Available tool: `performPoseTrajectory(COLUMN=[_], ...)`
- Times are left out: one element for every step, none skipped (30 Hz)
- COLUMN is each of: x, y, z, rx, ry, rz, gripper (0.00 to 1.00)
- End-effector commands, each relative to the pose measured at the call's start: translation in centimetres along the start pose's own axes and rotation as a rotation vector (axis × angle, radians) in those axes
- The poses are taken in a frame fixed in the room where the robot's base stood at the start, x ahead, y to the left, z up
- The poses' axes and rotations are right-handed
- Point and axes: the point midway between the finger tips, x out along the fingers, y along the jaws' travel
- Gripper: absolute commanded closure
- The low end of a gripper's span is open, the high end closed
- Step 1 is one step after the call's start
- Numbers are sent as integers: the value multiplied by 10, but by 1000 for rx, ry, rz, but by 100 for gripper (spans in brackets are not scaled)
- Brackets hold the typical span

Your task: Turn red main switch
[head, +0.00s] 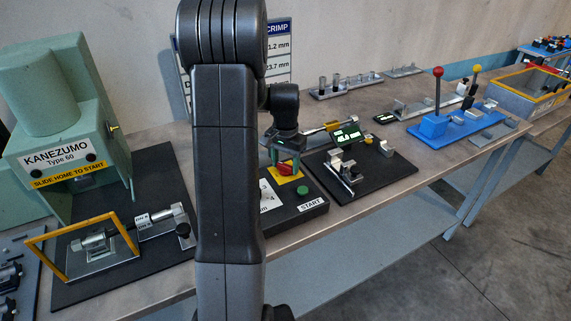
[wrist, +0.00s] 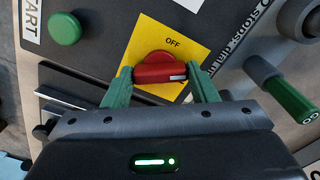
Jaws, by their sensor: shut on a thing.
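The red main switch (wrist: 160,70) sits on a yellow plate (wrist: 188,38) marked OFF, on a dark control box. In the wrist view its bar lies roughly level across the picture. My gripper (wrist: 160,86) has its two green fingers at the left and right ends of the switch, shut on it. In the head view my gripper (head: 285,162) is over the box with the red switch (head: 286,169) between its fingers.
A green START button (wrist: 65,28) is on the same box, and shows in the head view (head: 303,191). A green-handled lever (wrist: 288,98) is at the right in the wrist view. A green KANEZUMO press (head: 45,130) stands left; a black plate with a fixture (head: 345,175) lies right.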

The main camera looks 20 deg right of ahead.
Motion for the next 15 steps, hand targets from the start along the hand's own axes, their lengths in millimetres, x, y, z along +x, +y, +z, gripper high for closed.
performPoseTrajectory(x=[0, 0, 0, 0, 0, 0, 0, 0, 0, 0, 0, 0, 0, 0, 0], y=[0, 0, 0, 0, 0, 0, 0, 0, 0, 0, 0, 0, 0, 0, 0], z=[0, 0, 0, 0, 0, 0, 0, 0, 0, 0, 0, 0, 0, 0, 0], rx=[-44, -72, -111, -139, -167, -206, -234, -262, -301, -329, -357, -396, -424, -452, -491], ry=[1, 1, 1, 1, 1, 1, 2, 2, 2, 2, 2, 2, 2, 2, 2], rz=[-1, -1, -1, -1, -1, -1, -1, -1, -1, -1, -1, -1, -1, -1, -1], gripper=[70, 70, 70, 70, 70, 70, 70, 70, 70, 70, 70, 70, 70, 70, 70])
